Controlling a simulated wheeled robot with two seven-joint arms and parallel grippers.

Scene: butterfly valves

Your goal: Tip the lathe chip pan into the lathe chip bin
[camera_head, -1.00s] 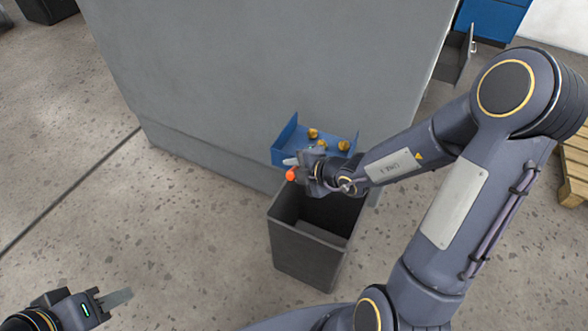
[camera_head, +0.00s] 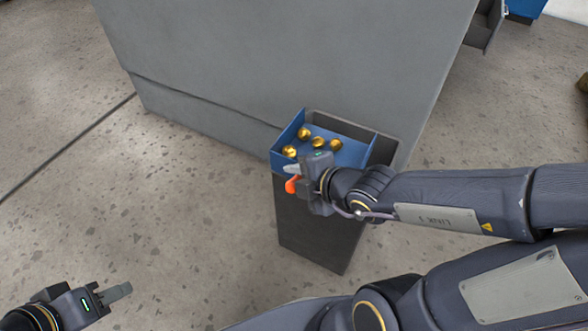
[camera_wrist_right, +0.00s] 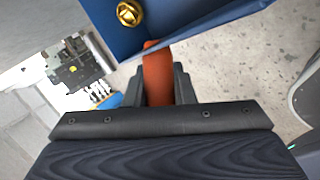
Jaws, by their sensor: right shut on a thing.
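The blue lathe chip pan (camera_head: 350,155) holds several gold chips (camera_head: 304,133) and is over the opening of the dark grey lathe chip bin (camera_head: 318,222). The pan looks roughly level; any gap to the bin's rim is hard to judge. My right gripper (camera_head: 294,177) is shut on the pan's orange handle (camera_head: 291,186) at its near side. The right wrist view shows the handle (camera_wrist_right: 157,75) between the fingers, with the blue pan wall (camera_wrist_right: 205,14) beyond. My left gripper (camera_head: 118,292) is away at lower left, empty; its finger gap cannot be made out.
A large grey machine body (camera_head: 270,60) stands directly behind the bin. A dark open drawer or tray (camera_head: 484,25) shows at the upper right. The speckled floor (camera_head: 150,200) left of the bin is clear.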

